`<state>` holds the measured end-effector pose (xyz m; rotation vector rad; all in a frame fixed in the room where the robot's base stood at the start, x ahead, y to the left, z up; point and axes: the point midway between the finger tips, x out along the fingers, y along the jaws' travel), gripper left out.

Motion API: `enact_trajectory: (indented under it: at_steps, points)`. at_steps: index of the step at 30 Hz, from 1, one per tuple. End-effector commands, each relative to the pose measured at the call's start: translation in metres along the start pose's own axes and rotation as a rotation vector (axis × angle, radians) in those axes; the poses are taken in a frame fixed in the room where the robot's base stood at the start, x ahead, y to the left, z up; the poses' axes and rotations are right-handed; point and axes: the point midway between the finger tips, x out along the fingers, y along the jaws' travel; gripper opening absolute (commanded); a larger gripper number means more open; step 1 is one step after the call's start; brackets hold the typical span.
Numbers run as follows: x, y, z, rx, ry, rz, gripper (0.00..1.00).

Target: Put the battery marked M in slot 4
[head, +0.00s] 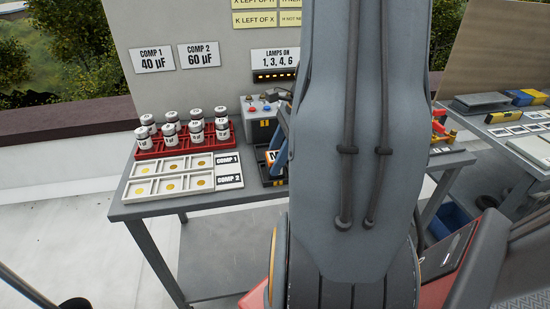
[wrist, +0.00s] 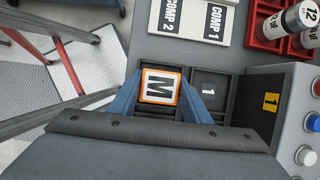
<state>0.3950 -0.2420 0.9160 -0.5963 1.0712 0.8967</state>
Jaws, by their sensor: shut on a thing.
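The battery marked M (wrist: 159,87) has an orange edge and a white top with a black M. My gripper (wrist: 160,79) is shut on it, with one blue finger on each side. The battery is over or in a dark slot of the black rack (wrist: 228,78); I cannot tell how deep it sits. The slot marked 1 (wrist: 207,86) is beside it on the right and looks empty. In the head view the battery (head: 271,156) shows small at the rack, partly behind my arm. Slot 4 cannot be made out; my gripper and arm hide part of the rack.
A grey box (wrist: 297,120) with a yellow 1 label and coloured buttons stands right of the rack. White COMP trays (head: 172,189) and a red rack of capacitors (head: 183,139) are to the left on the grey table (head: 150,209). A lamp panel (head: 273,76) is behind.

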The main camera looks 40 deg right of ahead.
Motion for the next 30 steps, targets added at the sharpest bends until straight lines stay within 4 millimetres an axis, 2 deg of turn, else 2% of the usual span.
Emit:
enact_trajectory:
  at_steps: [11,12,14,15,25,30]
  points:
    - [0.004,-0.001,-0.002,-0.001,0.001,-0.001,0.12]
    - [0.004,0.0,-0.002,-0.001,0.001,-0.002,0.5]
    - [0.004,0.0,-0.001,-0.001,0.001,-0.001,0.6]
    - [0.004,0.0,-0.001,-0.001,0.001,-0.001,0.62]
    - [0.0,0.0,0.0,-0.002,0.001,-0.002,0.62]
    - [-0.02,-0.001,0.0,-0.002,0.001,-0.005,0.62]
